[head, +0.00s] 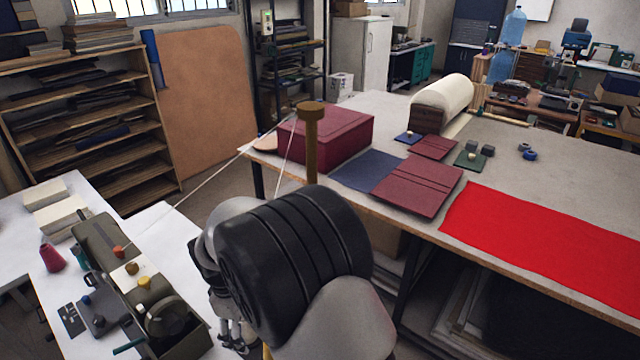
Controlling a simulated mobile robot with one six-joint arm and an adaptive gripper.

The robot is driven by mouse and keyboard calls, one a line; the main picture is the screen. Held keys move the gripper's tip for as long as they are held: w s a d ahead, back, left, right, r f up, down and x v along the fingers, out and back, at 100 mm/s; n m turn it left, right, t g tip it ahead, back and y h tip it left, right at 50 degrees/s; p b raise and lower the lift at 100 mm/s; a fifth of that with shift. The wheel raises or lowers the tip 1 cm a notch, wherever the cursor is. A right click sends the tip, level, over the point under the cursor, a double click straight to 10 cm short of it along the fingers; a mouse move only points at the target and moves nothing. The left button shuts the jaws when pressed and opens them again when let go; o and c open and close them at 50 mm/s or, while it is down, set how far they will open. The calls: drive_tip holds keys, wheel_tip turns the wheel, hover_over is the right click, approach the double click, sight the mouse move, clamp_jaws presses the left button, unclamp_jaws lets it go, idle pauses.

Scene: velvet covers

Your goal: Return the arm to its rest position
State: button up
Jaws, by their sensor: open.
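My arm fills the lower middle of the head view, with a large black ribbed joint and pale grey links. My gripper (232,335) shows only in part at the lower left of that joint, pointing down beside the white side table. It is open, and I see nothing between its fingers. The arm hides the rest of it.
The main table (560,185) holds a maroon box (340,135), a red cloth (550,235), dark red covers (418,187) and a cream roll (444,95). A brown post (311,150) stands behind my arm.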

drive_tip(key=s+d+r+m+t+y+b, duration=0.1)
drive_tip(key=s+d+r+m, duration=0.25)
drive_tip(key=d+r, duration=0.55)
drive_tip(key=s+d+r+m+t+b, duration=0.15)
drive_tip(key=d+r+m, duration=0.25)
drive_tip(key=d+r, duration=0.5)
drive_tip(key=s+d+m+t+b, duration=0.1)
drive_tip(key=s+d+m+b, duration=0.1)
drive_tip(key=s+d+m, duration=0.5)
drive_tip(key=s+d, duration=0.5)
drive_tip(key=s, duration=0.4)
drive_tip(key=shift+s+d+m+t, duration=0.25)
drive_tip(key=shift+d+m+t, duration=0.1)
drive_tip(key=shift+d, duration=0.05)
